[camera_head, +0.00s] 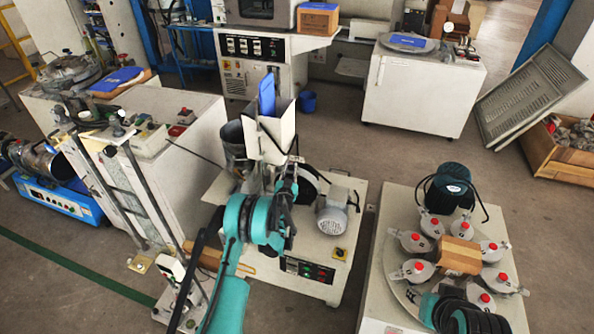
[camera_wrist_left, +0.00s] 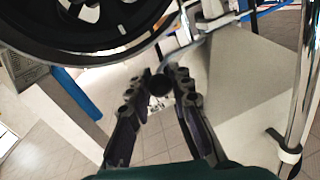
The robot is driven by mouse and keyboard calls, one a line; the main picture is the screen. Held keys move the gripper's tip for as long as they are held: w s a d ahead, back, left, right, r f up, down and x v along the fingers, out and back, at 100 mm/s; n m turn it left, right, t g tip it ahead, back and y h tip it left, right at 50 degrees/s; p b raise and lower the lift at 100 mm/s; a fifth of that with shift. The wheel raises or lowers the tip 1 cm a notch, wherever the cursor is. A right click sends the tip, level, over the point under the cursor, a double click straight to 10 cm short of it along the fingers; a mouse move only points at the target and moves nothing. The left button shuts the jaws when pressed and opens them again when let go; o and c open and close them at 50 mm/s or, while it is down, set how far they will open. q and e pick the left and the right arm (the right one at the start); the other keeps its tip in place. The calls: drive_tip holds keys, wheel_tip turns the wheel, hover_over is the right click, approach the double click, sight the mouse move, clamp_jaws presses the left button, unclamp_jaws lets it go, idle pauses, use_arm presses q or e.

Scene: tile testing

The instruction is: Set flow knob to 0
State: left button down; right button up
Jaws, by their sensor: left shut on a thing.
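A small dark round knob (camera_wrist_left: 159,83), which looks like the flow knob, shows in the left wrist view. My left gripper (camera_wrist_left: 157,92) is shut on it, with one dark finger on each side. Its pointer or scale cannot be read. In the head view my left arm reaches over the white machine (camera_head: 345,258) with the upright hopper (camera_head: 273,140). My own wrist hides the knob and most of the fingers there.
A large black wheel (camera_wrist_left: 85,25) is close above the left fingers in the wrist view. A grey motor (camera_head: 333,212) sits on the machine right of my wrist. A second machine with red-topped pots (camera_head: 413,240) stands at the right.

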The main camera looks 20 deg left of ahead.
use_arm(q)
drive_tip(key=c, duration=1.3)
unclamp_jaws()
drive_tip(key=shift+a, duration=0.25)
drive_tip(key=shift+c, duration=0.2)
drive_tip(key=shift+d, duration=0.15)
